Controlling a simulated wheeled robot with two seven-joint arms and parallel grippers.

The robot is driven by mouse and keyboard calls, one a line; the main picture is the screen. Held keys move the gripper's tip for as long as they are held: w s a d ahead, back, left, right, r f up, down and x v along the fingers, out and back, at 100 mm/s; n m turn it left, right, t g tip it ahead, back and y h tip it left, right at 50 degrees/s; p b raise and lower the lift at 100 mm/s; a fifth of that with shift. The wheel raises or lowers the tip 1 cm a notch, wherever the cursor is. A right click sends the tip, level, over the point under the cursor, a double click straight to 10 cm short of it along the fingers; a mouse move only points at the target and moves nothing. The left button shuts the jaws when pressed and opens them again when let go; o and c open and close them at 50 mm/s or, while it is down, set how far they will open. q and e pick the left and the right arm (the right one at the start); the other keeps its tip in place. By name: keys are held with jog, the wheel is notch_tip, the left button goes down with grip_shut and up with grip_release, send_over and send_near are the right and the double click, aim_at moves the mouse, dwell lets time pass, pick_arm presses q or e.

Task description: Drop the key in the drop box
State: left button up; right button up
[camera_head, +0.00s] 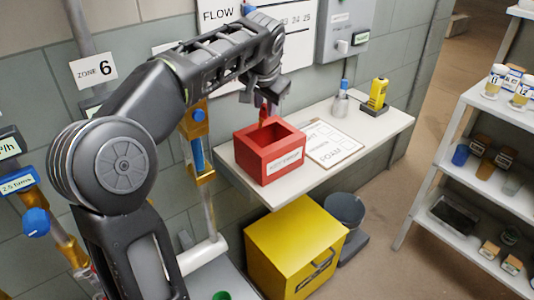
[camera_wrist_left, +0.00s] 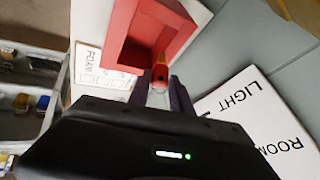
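The drop box is a red open-topped box (camera_head: 269,166) with a white label on its front, standing on a white wall shelf. In the left wrist view the box (camera_wrist_left: 121,25) lies just beyond my fingertips, its dark opening facing up. My left gripper (camera_head: 268,106) is above the back part of the box, pointing down. In the left wrist view my left gripper (camera_wrist_left: 161,88) has its fingers closed on a small red piece with a yellowish end, which looks like the key (camera_wrist_left: 160,70). The key's far end is over the box's rim or opening; I cannot tell which. My right gripper is not in view.
A form sheet (camera_head: 334,143), a small bottle (camera_head: 341,102) and a yellow device (camera_head: 377,95) are on the shelf (camera_head: 392,121) right of the box. A yellow cabinet (camera_head: 283,241) and a grey bin (camera_head: 345,212) stand below. A storage rack (camera_head: 478,143) is at right.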

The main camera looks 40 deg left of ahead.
pick_arm(q)
jog(key=o, duration=0.5)
jog(key=shift+c, duration=0.2)
jog(key=v, duration=0.7)
jog(key=shift+s+r+p, duration=0.2)
jog(key=shift+r+p, duration=0.15)
jog(key=shift+p, duration=0.05)
jog(key=shift+d, duration=0.1)
